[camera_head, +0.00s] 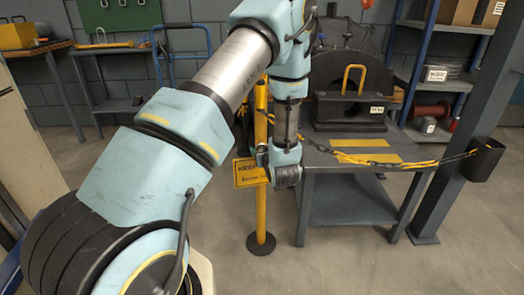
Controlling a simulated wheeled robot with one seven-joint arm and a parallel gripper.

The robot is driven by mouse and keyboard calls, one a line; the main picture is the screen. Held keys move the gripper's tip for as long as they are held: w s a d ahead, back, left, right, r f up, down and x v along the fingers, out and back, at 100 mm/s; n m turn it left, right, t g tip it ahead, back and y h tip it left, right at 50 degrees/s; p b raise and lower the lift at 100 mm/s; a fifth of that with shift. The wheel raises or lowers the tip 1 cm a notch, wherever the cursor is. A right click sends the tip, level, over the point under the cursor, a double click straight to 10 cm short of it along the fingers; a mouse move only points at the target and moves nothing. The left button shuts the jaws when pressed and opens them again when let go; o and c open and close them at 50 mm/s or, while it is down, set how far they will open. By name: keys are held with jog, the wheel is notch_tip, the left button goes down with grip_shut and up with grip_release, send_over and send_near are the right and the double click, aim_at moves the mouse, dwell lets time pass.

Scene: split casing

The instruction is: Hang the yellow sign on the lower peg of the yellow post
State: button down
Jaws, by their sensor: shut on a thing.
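The yellow sign (246,174) with dark print hangs in front of the yellow post (261,212), at about its middle height in the picture. My gripper (263,158) is shut on the sign near its upper right part; the fingers are small and partly hidden by my wrist. The post stands upright on a round dark base (261,243). Its upper part shows beside my arm. The lower peg cannot be made out, and I cannot tell whether the sign touches it or the post.
A grey table (322,162) stands right of the post, with a dark casing (349,111) and its yellow handle on top. A yellow and black chain (400,164) runs from the post area to a dark holder (486,158) on a column. Floor in front is clear.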

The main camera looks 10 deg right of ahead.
jog(key=shift+c, duration=0.3)
grip_release()
jog(key=shift+s, duration=0.1)
jog(key=v, duration=0.9)
jog(key=s+a+r+m+g, duration=0.1)
jog(key=s+a+r+g, duration=0.25)
jog(key=a, duration=0.35)
jog(key=s+a+r+g+h, duration=0.1)
jog(key=s+a+r+g, duration=0.2)
jog(key=s+a+g, duration=0.3)
jog(key=s+a+r+m+g, duration=0.1)
jog(key=s+a+r+g, duration=0.25)
jog(key=a, duration=0.45)
notch_tip(320, 180, up, 22)
jog(key=p, duration=2.1)
jog(key=shift+a+f, duration=0.2)
jog(key=shift+a, duration=0.2)
